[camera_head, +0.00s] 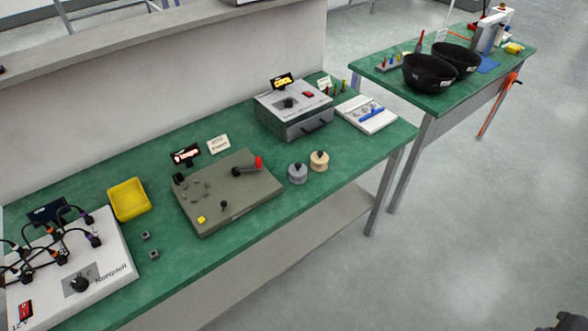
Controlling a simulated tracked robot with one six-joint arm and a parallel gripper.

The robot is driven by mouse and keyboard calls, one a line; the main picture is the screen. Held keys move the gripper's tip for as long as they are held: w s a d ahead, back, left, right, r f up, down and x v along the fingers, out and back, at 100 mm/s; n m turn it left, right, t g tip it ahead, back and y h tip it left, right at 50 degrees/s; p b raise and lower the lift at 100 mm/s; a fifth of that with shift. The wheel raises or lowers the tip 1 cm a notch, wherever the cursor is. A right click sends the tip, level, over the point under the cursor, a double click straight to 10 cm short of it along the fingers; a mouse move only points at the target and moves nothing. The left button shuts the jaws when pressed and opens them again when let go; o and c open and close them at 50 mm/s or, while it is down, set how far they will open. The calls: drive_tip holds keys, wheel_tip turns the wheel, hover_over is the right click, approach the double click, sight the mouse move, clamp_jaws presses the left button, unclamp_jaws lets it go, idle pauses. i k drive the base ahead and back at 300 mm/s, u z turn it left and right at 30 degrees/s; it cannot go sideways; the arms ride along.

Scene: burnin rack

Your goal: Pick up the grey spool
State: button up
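The grey spool (297,174) stands upright on the green bench top (340,170), near its front edge. It has a dark knob or peg on top. A tan spool (319,162) of similar shape stands close to its right. The grey-green fixture plate (235,205) with a red-ended lever lies just to its left. No gripper can be made out in the head view, and nothing holds or touches the grey spool from above.
A grey box with a handle (292,108) stands behind the spools, with a white tray (367,114) to its right. A yellow bin (128,199) and a white wired panel (75,268) are at left. A second bench (389,78) holds black bowls. Open floor lies right.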

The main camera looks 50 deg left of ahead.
sight(298, 171)
drive_tip(key=u, duration=1.8)
